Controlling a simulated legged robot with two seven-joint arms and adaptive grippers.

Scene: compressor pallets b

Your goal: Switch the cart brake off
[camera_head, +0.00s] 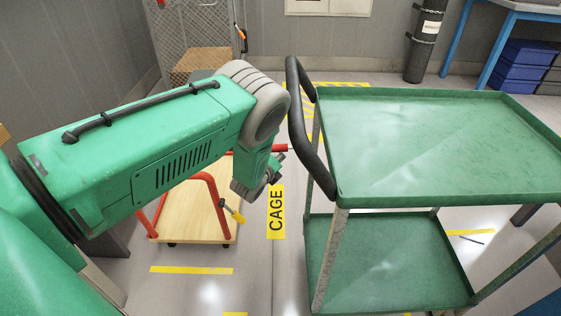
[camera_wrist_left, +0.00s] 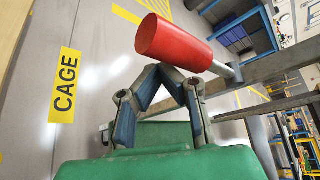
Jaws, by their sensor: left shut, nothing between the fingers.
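The green two-shelf cart (camera_head: 400,201) stands at the right in the head view, with a black push handle (camera_head: 306,130) at its left end. In the left wrist view, a red cylindrical grip (camera_wrist_left: 172,44) sits on a metal rod (camera_wrist_left: 232,70) by the cart's frame; this looks like the brake lever. A short red piece (camera_head: 280,148) also shows beside my wrist in the head view. My left gripper (camera_wrist_left: 164,70) is shut and empty, its fingertips right at the red grip's lower side. Whether they touch cannot be told. My right gripper is not in view.
A wooden-deck trolley (camera_head: 180,226) with a red frame stands behind my left arm. A mesh cage cart (camera_head: 198,30), a black cylinder (camera_head: 425,40) and blue bins (camera_head: 520,65) stand at the back. Floor around the CAGE marking (camera_head: 276,212) is clear.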

